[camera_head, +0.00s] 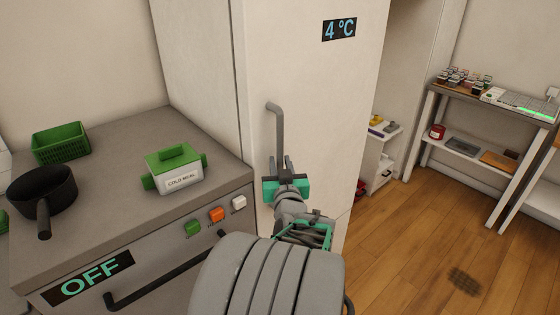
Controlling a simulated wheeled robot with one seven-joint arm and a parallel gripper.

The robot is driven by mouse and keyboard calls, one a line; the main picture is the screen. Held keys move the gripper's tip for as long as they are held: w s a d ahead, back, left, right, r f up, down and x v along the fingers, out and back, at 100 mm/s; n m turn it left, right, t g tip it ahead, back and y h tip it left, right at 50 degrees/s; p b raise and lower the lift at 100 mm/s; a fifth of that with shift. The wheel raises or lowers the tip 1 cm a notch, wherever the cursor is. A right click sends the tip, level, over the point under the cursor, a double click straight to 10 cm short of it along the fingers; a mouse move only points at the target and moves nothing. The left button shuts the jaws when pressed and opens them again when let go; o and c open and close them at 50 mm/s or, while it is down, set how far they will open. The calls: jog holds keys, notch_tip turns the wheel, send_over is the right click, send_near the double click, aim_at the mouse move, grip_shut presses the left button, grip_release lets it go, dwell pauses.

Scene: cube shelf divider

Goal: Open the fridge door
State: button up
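The fridge is a tall white cabinet with its door (335,100) facing me, and it looks shut. A "4 °C" display (339,29) is near the top of the door. A grey vertical bar handle (277,135) is on the door's left side, bent into the door at its top. My gripper (280,164) is at the lower part of the handle, with its fingers pointing up. The handle's lower end is hidden by the gripper. The fingers appear on either side of the bar, but I cannot tell whether they press on it.
Left of the fridge is a grey counter (110,135) with a green lidded pot (175,169), a black pan (43,193) and a green basket (61,144). An oven handle (165,278) and buttons are on its front. Shelves (480,125) stand at the right.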

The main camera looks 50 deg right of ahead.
jog(key=shift+w+d, duration=0.15)
grip_shut()
dwell(1.4)
